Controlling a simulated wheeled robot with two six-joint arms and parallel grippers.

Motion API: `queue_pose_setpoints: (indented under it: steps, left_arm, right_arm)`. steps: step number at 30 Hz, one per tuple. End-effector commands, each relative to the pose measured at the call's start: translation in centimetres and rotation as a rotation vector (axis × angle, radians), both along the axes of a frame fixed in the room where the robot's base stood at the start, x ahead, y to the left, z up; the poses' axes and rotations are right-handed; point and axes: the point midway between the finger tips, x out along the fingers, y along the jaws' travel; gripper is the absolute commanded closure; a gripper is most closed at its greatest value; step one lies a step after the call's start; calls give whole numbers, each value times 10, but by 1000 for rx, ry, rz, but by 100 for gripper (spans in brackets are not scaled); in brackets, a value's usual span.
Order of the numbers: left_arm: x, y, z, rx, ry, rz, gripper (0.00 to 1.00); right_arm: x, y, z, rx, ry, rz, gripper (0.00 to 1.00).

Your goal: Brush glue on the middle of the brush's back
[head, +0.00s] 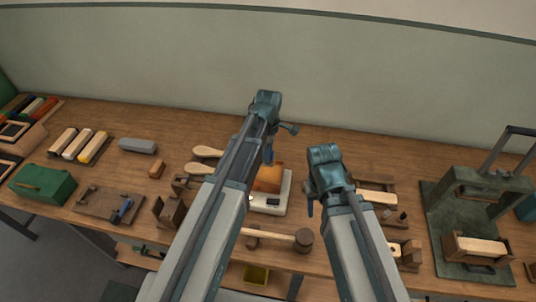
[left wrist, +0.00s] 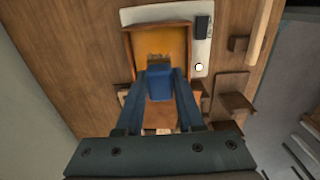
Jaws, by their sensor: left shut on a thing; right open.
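My left gripper (head: 269,154) is shut on a blue block-like glue brush (left wrist: 160,83), seen between its fingers in the left wrist view. Dark bristles show at the brush's far end, over an orange-lined open wooden tray (left wrist: 131,50). I cannot tell whether the bristles touch the tray's bottom. In the head view the tray (head: 269,178) is partly behind my left arm. My right gripper (head: 312,203) is open and empty, right of the tray. Pale wooden blocks sit in holders to the right, one nearer the back (head: 377,196); I cannot tell which is the brush to be glued.
The tray stands on a white device (head: 277,206) with a dark display. A mallet (head: 303,240) lies in front. Two wooden-handled pieces (head: 207,152) lie left of the tray. A green press (head: 462,235) stands at right. The back strip of the table is clear.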

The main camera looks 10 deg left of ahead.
Motion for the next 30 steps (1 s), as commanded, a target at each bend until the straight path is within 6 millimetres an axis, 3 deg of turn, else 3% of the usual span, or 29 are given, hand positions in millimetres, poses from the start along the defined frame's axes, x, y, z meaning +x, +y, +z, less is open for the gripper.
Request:
queue_pose_setpoints:
  steps: [18,30]
  left_arm:
    - [0,0,-55,0,0,0,100]
    - [0,0,-56,0,0,0,100]
  right_arm:
    - [0,0,-55,0,0,-1,50]
    - [0,0,-56,0,0,-1,50]
